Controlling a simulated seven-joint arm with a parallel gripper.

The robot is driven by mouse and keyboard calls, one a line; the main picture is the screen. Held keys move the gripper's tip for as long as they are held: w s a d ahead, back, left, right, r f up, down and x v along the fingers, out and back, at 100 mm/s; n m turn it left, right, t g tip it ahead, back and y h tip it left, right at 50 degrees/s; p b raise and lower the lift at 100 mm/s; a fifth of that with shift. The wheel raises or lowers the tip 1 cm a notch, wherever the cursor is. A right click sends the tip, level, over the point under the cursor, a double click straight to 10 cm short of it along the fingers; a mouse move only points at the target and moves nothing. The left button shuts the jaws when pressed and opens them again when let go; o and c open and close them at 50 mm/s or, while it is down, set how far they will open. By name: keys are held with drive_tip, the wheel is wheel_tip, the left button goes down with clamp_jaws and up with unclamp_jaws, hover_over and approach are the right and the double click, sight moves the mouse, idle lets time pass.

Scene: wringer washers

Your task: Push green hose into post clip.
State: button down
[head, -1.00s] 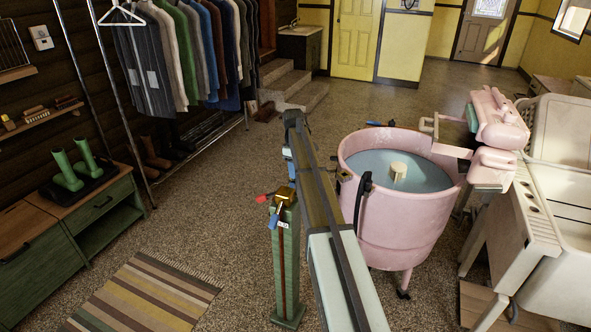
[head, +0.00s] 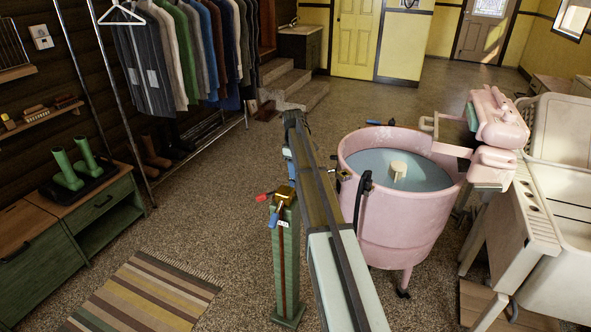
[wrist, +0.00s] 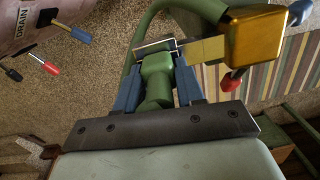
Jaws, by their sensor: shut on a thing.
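My gripper (wrist: 158,62) has its two blue fingers closed on either side of a green fitting (wrist: 157,78) of the green hose in the wrist view. The green hose (wrist: 141,38) curves away beyond the fingertips, towards the top of that view. A gold block (wrist: 262,42) with a flat gold arm is just right of the fingers; I cannot tell whether it touches the hose. In the head view a gold fitting (head: 285,195) tops the green post (head: 286,260). The post's clip cannot be clearly made out.
A pink washer tub (head: 405,225) with water stands right of my arm, with its wringer (head: 498,125) and a pale sink (head: 570,210) beyond. A red handle (head: 264,197) sticks out from the post top. A striped rug (head: 150,295) lies on open floor at left.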

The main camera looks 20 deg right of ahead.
drive_tip(key=shift+f, duration=0.2)
drive_tip(key=c, duration=0.9)
unclamp_jaws()
drive_tip(key=shift+s, duration=0.1)
drive_tip(key=o, duration=0.3)
drive_tip(key=shift+d, duration=0.1)
drive_tip(key=shift+d, duration=0.1)
drive_tip(key=c, duration=0.3)
drive_tip(key=shift+o, duration=0.2)
drive_tip(key=shift+r, duration=0.1)
